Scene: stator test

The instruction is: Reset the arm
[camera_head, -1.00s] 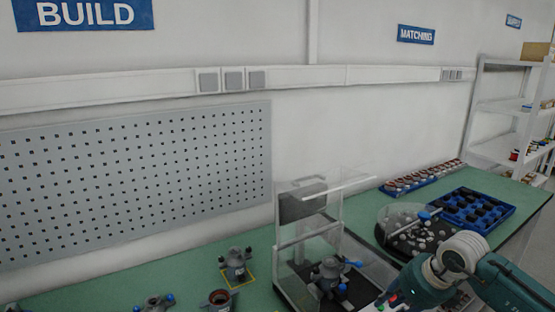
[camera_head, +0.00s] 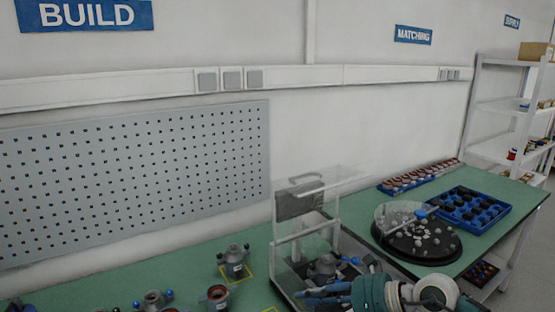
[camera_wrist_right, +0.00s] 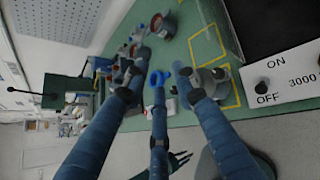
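My right arm comes in at the lower right of the head view, and its gripper (camera_head: 325,293) is in front of the clear-covered test box (camera_head: 276,252). In the right wrist view the three blue fingers of this gripper (camera_wrist_right: 160,75) are spread apart with nothing seen held between them. A grey motor unit (camera_head: 325,266) with a blue knob sits in the test box, partly hidden by the fingers. The box's front panel (camera_wrist_right: 285,82) with ON and OFF marks shows at the right of the wrist view. My left gripper cannot be made out.
Several grey motor units, one on a yellow-marked square (camera_head: 235,262), stand left of the box. Right of it are a round black turntable (camera_head: 445,249) with small parts and a blue tray (camera_head: 507,211). A white shelf (camera_head: 500,105) stands at the far right.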

